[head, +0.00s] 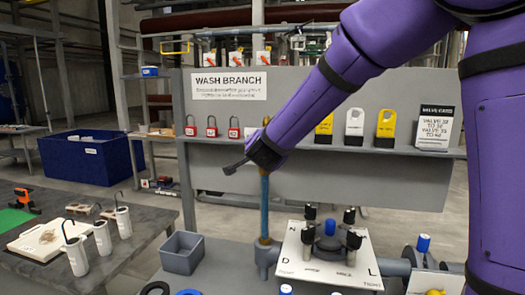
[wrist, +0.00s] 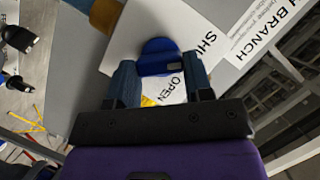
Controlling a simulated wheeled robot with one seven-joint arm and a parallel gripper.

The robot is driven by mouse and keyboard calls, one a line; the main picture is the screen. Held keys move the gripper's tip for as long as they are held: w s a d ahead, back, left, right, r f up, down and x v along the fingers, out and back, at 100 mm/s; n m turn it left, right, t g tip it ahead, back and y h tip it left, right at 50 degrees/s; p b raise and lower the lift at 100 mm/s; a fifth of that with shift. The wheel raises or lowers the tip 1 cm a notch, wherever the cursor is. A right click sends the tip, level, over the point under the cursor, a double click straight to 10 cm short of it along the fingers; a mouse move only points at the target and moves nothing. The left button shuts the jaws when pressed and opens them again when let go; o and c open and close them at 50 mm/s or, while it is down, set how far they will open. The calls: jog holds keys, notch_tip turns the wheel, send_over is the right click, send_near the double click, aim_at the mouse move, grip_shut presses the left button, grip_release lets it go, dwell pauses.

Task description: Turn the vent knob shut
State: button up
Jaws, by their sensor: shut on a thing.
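The vent knob (wrist: 158,48) is blue and sits on a pale plate marked SHUT and OPEN (wrist: 184,82) in the wrist view. My gripper (wrist: 160,68) has its two blue-grey fingers on either side of the knob's lower part and is shut on it. The knob's pointer direction is hard to tell. In the head view my gripper (head: 234,168) is a small dark shape left of the upright blue pipe (head: 265,205). The knob cannot be made out there.
A grey panel with a WASH BRANCH sign (head: 229,84) stands behind my arm, its shelf holding red padlocks (head: 212,127) and tags. A valve plate with black knobs (head: 325,262) is below right. A grey bin (head: 182,253) and a bench with white canisters (head: 76,256) are at lower left.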

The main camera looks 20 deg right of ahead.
jog(key=shift+n, duration=0.3)
dwell(0.4)
jog(key=o, duration=0.9)
jog(key=v, duration=1)
jog(key=shift+s+a+r, duration=0.15)
jog(key=shift+s+a, duration=0.05)
jog(key=shift+s, duration=0.15)
